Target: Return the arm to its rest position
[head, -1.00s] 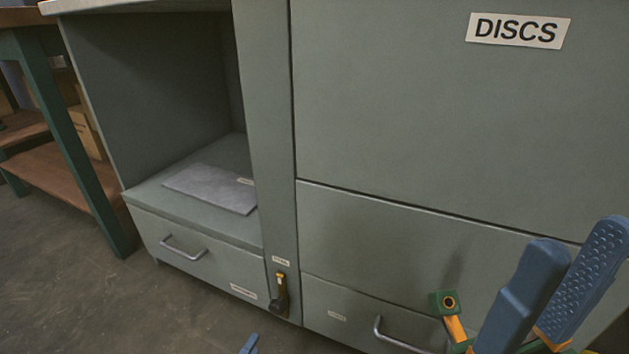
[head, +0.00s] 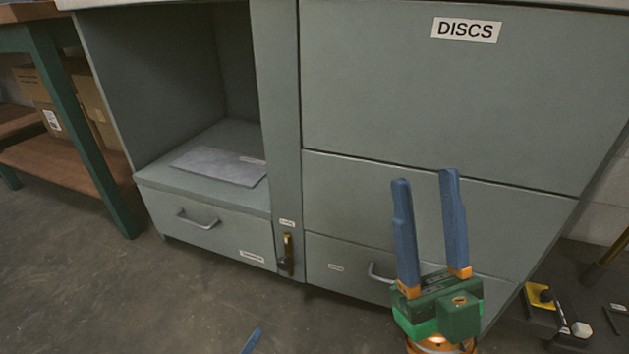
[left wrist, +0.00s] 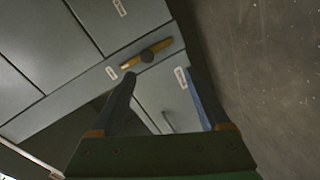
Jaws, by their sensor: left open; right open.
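My right gripper (head: 427,183) stands upright at the lower right of the head view, in front of the grey-green cabinet. Its two blue fingers are apart with nothing between them. My left gripper shows in the head view only as a blue fingertip (head: 252,341) at the bottom edge. In the left wrist view my left gripper (left wrist: 162,78) has its two fingers spread and empty, with the cabinet front beyond them.
The cabinet (head: 420,100) has a DISCS label (head: 466,30), an open bay with a grey mat (head: 215,166), and drawers below. A yellow-and-black latch (head: 287,254) sits on its post. A green-legged bench (head: 75,130) stands left. Tools (head: 556,305) lie right. Floor at lower left is clear.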

